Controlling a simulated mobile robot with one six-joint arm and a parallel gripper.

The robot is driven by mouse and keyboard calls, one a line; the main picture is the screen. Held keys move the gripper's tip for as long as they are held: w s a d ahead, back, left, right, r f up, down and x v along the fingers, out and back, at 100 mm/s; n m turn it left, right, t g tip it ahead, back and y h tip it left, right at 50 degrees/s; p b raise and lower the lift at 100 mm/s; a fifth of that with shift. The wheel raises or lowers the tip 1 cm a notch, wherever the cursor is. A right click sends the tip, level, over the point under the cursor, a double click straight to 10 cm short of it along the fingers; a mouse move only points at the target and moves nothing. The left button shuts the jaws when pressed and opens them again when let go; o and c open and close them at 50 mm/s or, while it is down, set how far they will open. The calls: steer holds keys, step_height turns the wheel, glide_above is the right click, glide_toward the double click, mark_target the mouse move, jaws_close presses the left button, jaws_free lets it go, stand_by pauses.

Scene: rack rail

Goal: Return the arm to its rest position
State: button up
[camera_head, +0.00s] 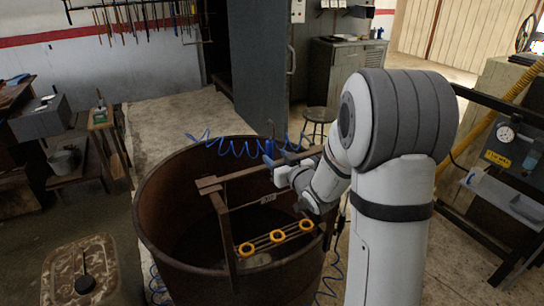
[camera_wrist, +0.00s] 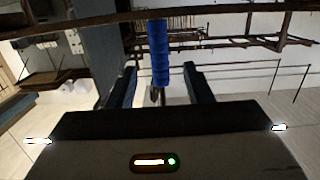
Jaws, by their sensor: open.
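My gripper (camera_head: 286,163) is at the end of my white arm, above the right part of a large rusty round tub. In the wrist view my gripper (camera_wrist: 160,72) has its two dark fingers apart. A blue cylindrical piece (camera_wrist: 160,50) shows between and beyond the fingertips, with a thin metal part below it. I cannot tell whether the fingers touch it. In the head view a small blue piece (camera_head: 268,148) shows just left of the gripper, near a blue coiled hose (camera_head: 228,146). My arm hides part of the tub's right side.
The rusty tub (camera_head: 165,230) carries a wooden frame (camera_head: 224,232) and a rail with yellow rings (camera_head: 276,236). A stool (camera_head: 319,115) and grey cabinet (camera_head: 345,70) stand behind. A bench with a gauge (camera_head: 506,134) stands right. A camouflage-patterned container (camera_head: 62,268) is at front left.

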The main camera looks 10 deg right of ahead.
steer(key=s+m+g+h, duration=0.3)
steer(key=s+g, duration=1)
steer(key=s, duration=2)
steer(key=shift+d+f+m+h, duration=0.25)
steer(key=shift+d+m+h, duration=0.05)
steer(key=shift+h, duration=0.8)
steer(key=shift+c, duration=1.1)
